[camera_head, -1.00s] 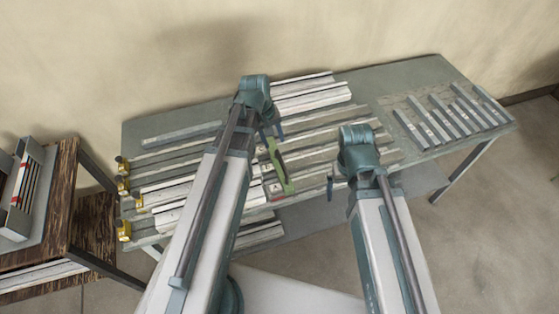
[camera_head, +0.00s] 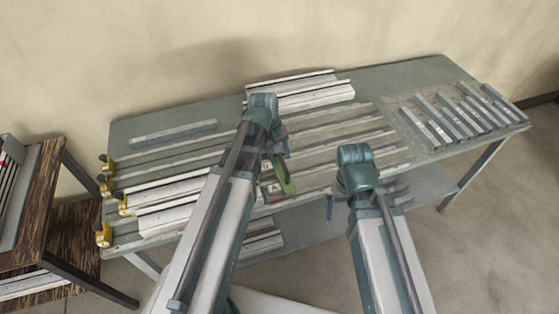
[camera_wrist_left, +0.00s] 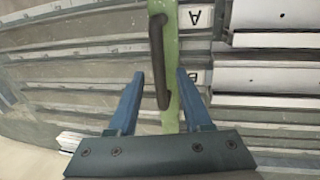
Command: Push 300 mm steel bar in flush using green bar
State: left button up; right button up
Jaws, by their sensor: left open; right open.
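The green bar (camera_head: 284,178) lies on the bench beside my left gripper (camera_head: 274,150), which partly hides it in the head view. In the left wrist view the green bar (camera_wrist_left: 168,50) has a dark handle (camera_wrist_left: 157,60). The open blue fingers of my left gripper (camera_wrist_left: 160,78) stand on either side of the bar and handle, with gaps visible. My right gripper (camera_head: 333,197) is open and empty near the front of the bench. Several steel bars (camera_head: 460,112) lie at the right end. I cannot tell which one is 300 mm.
Long profile channels (camera_head: 180,190) run across the bench, with yellow clamps (camera_head: 104,235) at their left ends. Labels A (camera_wrist_left: 195,17) and B (camera_wrist_left: 193,77) show beside the green bar. White profiles (camera_head: 310,93) lie at the back. A wooden shelf (camera_head: 40,200) stands left.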

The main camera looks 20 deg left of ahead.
pick_arm(q)
jog(key=shift+c, duration=0.2)
grip_shut()
jog(key=shift+s, duration=0.1)
dwell(1.2)
